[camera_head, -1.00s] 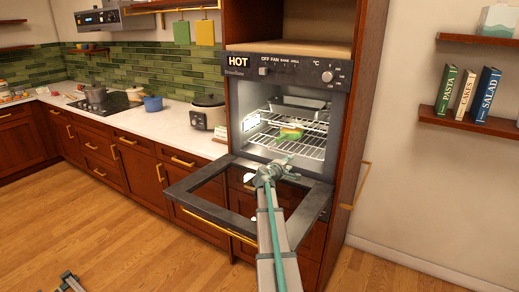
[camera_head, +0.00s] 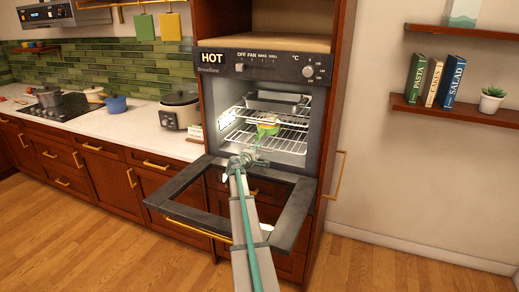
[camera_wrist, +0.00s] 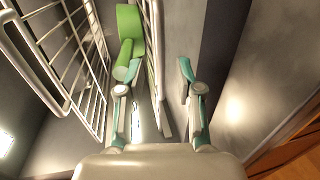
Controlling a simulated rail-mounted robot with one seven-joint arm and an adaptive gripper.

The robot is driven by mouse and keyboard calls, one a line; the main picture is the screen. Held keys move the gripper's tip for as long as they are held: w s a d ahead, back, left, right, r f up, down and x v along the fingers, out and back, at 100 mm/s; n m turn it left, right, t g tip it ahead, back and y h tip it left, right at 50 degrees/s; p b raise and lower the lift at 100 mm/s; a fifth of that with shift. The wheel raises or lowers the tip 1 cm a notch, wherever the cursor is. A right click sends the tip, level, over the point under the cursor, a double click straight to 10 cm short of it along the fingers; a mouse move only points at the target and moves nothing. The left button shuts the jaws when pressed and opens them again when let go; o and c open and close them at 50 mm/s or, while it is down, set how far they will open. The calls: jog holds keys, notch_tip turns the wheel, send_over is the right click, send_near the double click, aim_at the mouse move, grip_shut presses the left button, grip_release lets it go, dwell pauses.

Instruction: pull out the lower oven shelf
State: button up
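The oven (camera_head: 213,110) stands open with its door (camera_head: 185,190) folded down. The lower oven shelf (camera_head: 287,139) is a wire rack inside, with a green item (camera_head: 268,129) on it. My gripper (camera_head: 247,158) is at the oven mouth, over the door's inner end and by the shelf's front. In the wrist view my gripper (camera_wrist: 158,68) is open, a finger on each side. The lower shelf (camera_wrist: 155,50) appears nearly edge-on between the fingers, with gaps beside it. The green item (camera_wrist: 128,35) is beside the left finger. I cannot tell whether either finger touches the shelf.
The upper wire shelf (camera_wrist: 60,60) is left of my fingers in the wrist view. A metal tray (camera_head: 277,101) rests on it. The counter (camera_head: 130,125) with a cooker (camera_head: 180,110) is to the left. Wall shelves (camera_head: 455,110) hang at the right. The floor in front is clear.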

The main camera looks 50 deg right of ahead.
aim_at(260, 150)
jog(key=p+x, duration=0.1)
jog(key=x, duration=0.3)
grip_shut()
dwell(0.4)
